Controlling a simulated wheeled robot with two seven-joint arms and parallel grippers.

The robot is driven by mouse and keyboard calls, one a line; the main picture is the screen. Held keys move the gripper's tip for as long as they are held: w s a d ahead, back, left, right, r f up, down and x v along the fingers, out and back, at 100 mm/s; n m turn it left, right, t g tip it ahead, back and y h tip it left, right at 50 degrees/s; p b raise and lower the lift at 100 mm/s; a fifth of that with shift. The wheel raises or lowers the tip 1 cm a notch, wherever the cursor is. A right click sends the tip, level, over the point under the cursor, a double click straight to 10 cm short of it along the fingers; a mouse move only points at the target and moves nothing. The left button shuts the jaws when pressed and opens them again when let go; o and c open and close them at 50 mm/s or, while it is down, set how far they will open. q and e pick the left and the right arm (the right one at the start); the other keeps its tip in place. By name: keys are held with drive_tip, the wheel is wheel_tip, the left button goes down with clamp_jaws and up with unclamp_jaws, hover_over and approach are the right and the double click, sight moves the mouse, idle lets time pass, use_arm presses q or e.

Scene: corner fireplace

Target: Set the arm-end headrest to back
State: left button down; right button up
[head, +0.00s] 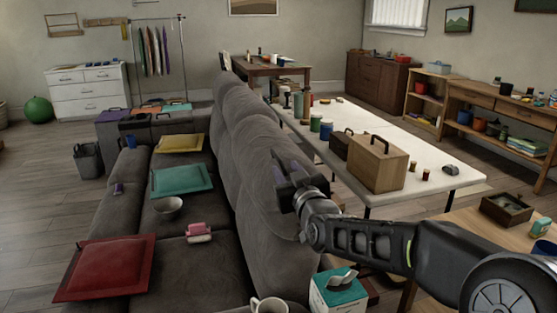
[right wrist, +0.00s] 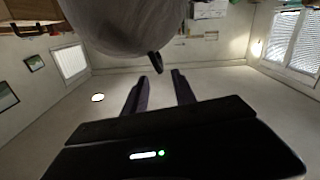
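The grey sofa's back (head: 243,135) runs from the middle distance toward me, with several rounded upright headrest sections. The nearest section (head: 262,205) stands beside my right gripper (head: 288,172); I cannot tell for sure that it is the arm-end headrest. In the right wrist view a large rounded grey shape (right wrist: 150,25), likely this headrest, fills the top. A small dark tab (right wrist: 156,62) sticks out from its edge, just beyond and between the two fingertips. My right gripper (right wrist: 156,88) is open, its fingers apart with nothing between them. My left gripper is not in view.
A long white table (head: 440,182) with a wooden toolbox (head: 377,162) stands right of the sofa. Cushions and a bowl (head: 168,208) lie on the seats. A teal tissue box (head: 338,291) and a white mug (head: 270,305) are close in front. A wooden table (head: 470,225) is at right.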

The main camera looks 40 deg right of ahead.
sight(281, 164)
drive_tip(key=p+x, duration=0.1)
drive_tip(key=x, duration=0.6)
clamp_jaws()
drive_tip(key=shift+f, duration=0.1)
idle(1.3)
